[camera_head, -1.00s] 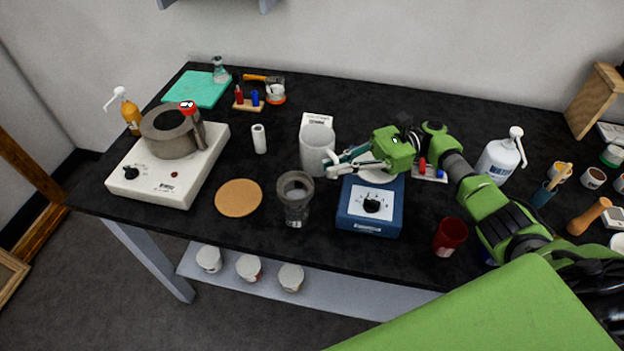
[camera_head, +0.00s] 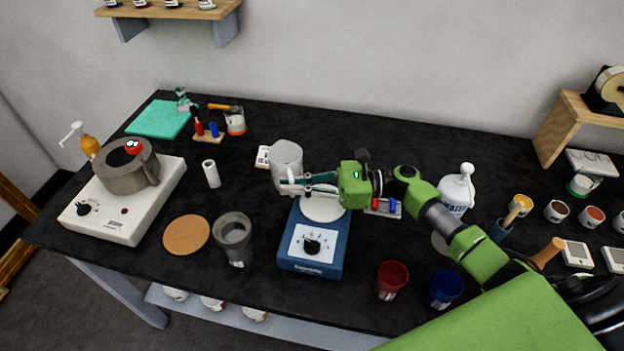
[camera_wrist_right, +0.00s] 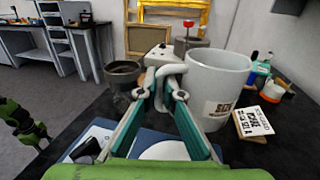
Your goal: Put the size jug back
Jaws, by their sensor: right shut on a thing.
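The size jug (camera_head: 287,160) is a pale grey-white jug, upright, with a printed label facing the wrist camera (camera_wrist_right: 222,85). My right gripper (camera_head: 290,183) is shut on its handle, and the fingertips pinch it in the right wrist view (camera_wrist_right: 164,95). The jug is beside and slightly right of a white printed card (camera_head: 263,157), also seen in the right wrist view (camera_wrist_right: 250,122). It appears held above the table, though its clearance is hard to judge. My left gripper is not in view.
A blue device with a white round plate (camera_head: 312,252) stands just in front of the jug. Dark tabletop is clear behind the jug.

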